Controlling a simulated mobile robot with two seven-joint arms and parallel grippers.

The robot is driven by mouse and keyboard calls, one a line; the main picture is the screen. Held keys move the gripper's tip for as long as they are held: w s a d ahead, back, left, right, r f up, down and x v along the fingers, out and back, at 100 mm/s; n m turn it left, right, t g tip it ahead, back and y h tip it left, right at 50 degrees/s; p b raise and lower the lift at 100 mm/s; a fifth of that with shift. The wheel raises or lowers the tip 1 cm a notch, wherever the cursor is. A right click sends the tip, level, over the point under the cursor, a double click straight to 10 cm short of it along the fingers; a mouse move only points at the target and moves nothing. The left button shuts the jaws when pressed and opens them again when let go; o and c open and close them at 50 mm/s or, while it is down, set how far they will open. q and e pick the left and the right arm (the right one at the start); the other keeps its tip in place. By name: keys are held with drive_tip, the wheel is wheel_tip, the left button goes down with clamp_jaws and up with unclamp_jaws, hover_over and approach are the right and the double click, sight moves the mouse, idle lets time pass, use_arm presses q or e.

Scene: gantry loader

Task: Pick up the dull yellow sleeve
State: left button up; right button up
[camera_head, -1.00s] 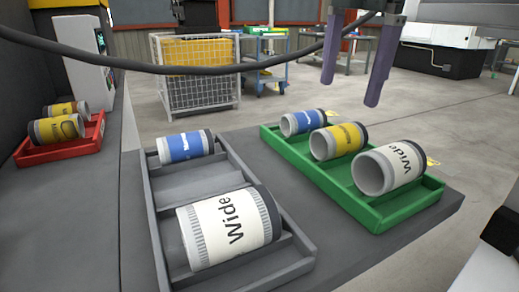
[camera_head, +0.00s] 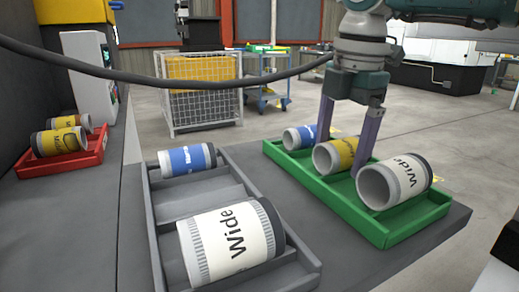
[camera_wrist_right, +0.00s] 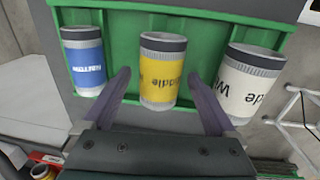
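A yellow-labelled sleeve (camera_head: 336,154) with grey ends lies in the middle of the green tray (camera_head: 385,236), between a blue sleeve (camera_head: 299,138) and a larger white sleeve (camera_head: 395,181). My right gripper (camera_head: 343,155) is open, its purple fingers reaching down on either side of the yellow sleeve. In the right wrist view the yellow sleeve (camera_wrist_right: 159,72) shows between the spread fingers (camera_wrist_right: 160,103), with a visible gap on both sides. Two more yellow sleeves (camera_head: 60,141) lie in a red tray (camera_head: 62,163) at the left. My left gripper is not in view.
A grey compartment tray (camera_head: 303,276) holds a blue sleeve (camera_head: 188,160) and a large white sleeve (camera_head: 232,242), with empty room between them. A black cable (camera_head: 215,75) crosses the upper view. A wire cage (camera_head: 200,92) stands behind on the floor.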

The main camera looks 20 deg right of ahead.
clamp_jaws()
idle(0.5)
